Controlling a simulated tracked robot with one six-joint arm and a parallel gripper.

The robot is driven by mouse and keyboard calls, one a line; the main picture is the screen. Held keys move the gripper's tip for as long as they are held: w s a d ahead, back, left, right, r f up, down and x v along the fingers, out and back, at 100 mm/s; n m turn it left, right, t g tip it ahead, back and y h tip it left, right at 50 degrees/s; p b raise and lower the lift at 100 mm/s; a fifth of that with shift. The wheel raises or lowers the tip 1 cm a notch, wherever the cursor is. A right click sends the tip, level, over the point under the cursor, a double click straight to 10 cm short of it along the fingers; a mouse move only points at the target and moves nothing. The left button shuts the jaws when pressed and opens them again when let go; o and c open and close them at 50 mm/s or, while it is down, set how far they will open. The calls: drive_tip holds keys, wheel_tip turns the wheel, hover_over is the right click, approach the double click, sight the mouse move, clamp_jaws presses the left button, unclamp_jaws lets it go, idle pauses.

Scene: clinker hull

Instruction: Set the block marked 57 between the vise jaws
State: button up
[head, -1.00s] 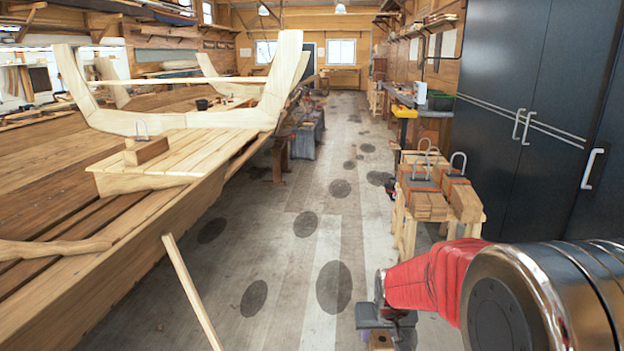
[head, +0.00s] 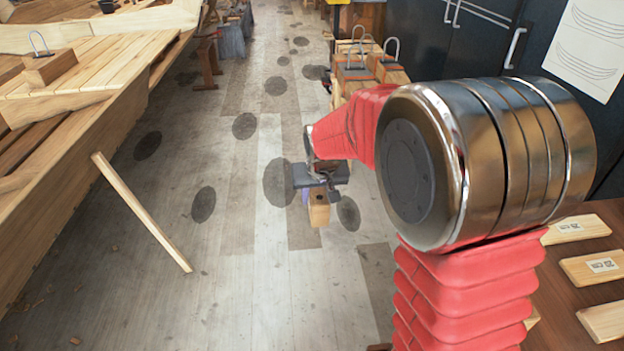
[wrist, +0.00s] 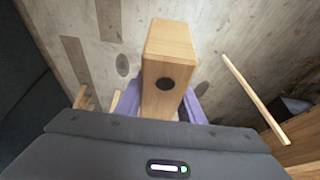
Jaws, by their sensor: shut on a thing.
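My gripper (head: 314,193) is shut on a pale wooden block (head: 319,211) and holds it out above the floor. In the wrist view the block (wrist: 168,50) stands out between the purple fingers of my gripper (wrist: 160,106), with a dark round spot on its near face. No number shows on the faces I see. Several other pale wooden blocks with white labels, such as one block (head: 584,268), lie on a dark brown bench top (head: 562,318) at the lower right. Their labels are too small to read surely. I cannot make out a vise in either view.
A wooden boat hull (head: 88,150) fills the left, with a wooden prop (head: 142,213) leaning against it. A stand (head: 357,84) with hooked weights is beyond my arm. Dark cabinets (head: 480,45) line the right. The floor between is open.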

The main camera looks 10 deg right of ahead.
drive_tip(key=w+r, duration=0.1)
drive_tip(key=r, duration=0.2)
drive_tip(key=w+r+m, duration=0.1)
drive_tip(key=w+r, duration=0.1)
drive_tip(key=r, duration=0.2)
drive_tip(key=w+r+m+h, duration=0.1)
drive_tip(key=r, duration=0.3)
drive_tip(key=shift+w+r, duration=0.25)
drive_tip(key=shift+w, duration=0.05)
drive_tip(key=shift+w+d+r+m, duration=0.1)
drive_tip(key=shift+r+m, duration=0.2)
drive_tip(key=shift+r, duration=0.15)
